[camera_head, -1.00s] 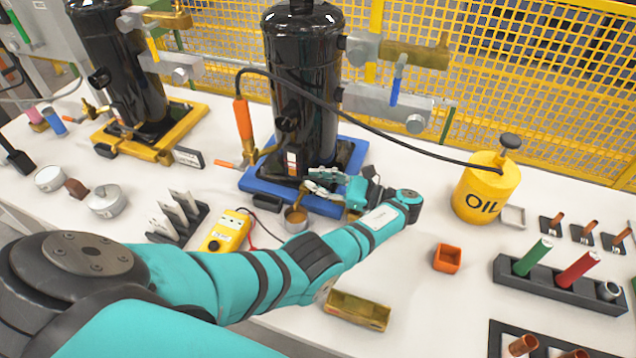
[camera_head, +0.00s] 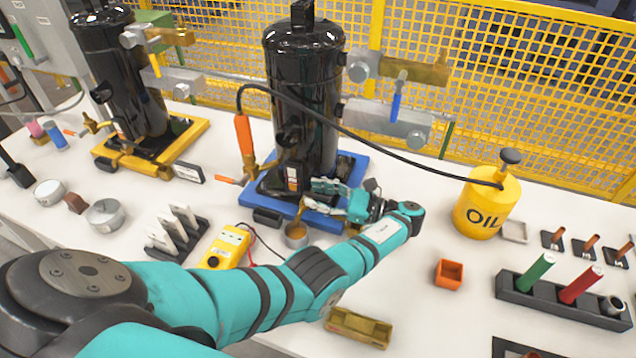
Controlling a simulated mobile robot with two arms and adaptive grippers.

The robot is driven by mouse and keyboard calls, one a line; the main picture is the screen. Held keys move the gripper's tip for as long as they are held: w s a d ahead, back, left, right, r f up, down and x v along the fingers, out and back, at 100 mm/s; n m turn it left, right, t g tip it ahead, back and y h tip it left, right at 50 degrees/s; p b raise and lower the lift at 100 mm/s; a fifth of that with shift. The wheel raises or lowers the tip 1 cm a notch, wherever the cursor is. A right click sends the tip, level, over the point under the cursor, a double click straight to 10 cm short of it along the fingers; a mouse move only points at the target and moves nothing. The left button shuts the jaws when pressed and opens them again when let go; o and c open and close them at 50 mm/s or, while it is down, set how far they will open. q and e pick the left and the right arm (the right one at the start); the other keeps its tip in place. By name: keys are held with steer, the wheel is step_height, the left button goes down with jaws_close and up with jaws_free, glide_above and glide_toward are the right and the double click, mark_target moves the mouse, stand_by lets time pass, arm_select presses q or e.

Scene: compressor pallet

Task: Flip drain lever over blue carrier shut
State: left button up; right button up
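The black compressor (camera_head: 304,95) stands upright on the blue carrier (camera_head: 352,178). My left gripper (camera_head: 312,194) is low at the front right of this compressor, above the carrier's front edge. Its two fingers look spread, one above the other, with a gap and nothing clearly held between them. The drain lever cannot be made out; the fingers and hand cover that spot. A thin amber streak (camera_head: 300,212) runs down beside the fingers towards a small metal cup (camera_head: 296,235) in front of the carrier. My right gripper is not in view.

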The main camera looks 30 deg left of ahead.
mark_target(318, 195)
arm_select(q)
step_height(318, 195, up, 10)
steer(key=shift+f, duration=0.15)
stand_by(0.7)
